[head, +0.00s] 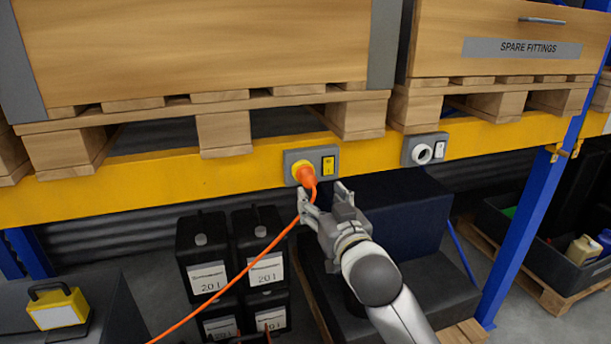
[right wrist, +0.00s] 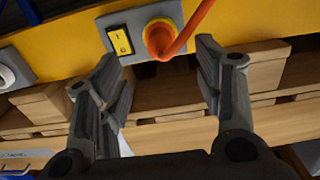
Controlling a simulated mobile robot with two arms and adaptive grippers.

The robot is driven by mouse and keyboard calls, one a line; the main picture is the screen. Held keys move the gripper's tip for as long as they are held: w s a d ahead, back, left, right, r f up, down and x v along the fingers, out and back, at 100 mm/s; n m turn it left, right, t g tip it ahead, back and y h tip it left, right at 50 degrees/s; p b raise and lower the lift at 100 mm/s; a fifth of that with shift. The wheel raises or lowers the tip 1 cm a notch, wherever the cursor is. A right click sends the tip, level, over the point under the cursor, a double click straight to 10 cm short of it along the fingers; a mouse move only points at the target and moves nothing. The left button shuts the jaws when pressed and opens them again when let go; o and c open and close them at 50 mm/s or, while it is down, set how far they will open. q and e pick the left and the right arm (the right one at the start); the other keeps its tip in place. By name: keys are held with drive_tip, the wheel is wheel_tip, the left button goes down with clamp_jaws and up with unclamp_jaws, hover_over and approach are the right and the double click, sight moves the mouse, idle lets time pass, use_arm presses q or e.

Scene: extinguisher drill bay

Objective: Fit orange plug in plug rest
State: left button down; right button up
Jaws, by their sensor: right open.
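The orange plug (head: 306,174) sits in the yellow round socket of a grey plate (head: 291,156) on the yellow beam, beside a yellow switch. Its orange cable (head: 240,272) runs down to the left. A second grey plate with a white round holder (head: 424,154), which looks like the plug rest, is to the right on the same beam and is empty. My right gripper (head: 321,190) is open just below the plug. In the right wrist view the plug (right wrist: 158,40) shows beyond the open fingers (right wrist: 155,75), with nothing between them. My left gripper is out of view.
Wooden crates on pallets (head: 224,132) rest above the yellow beam (head: 130,190). Black canisters (head: 203,255) stand below left, and a dark stepped block (head: 395,215) stands below my right arm. A blue upright (head: 530,210) is at the right.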

sight(311, 184)
drive_tip(key=b+x, duration=0.2)
drive_tip(key=x, duration=0.5)
drive_tip(key=shift+w, duration=0.25)
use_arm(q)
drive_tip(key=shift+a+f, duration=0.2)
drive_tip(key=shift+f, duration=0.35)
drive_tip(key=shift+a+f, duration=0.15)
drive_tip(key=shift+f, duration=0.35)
use_arm(e)
drive_tip(key=shift+w+a, duration=0.3)
drive_tip(key=shift+w, duration=0.35)
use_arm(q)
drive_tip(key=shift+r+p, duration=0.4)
use_arm(e)
clamp_jaws()
drive_tip(key=shift+s+r, duration=0.1)
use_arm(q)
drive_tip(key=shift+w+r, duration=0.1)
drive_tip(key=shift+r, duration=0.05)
use_arm(e)
drive_tip(key=shift+s, duration=0.1)
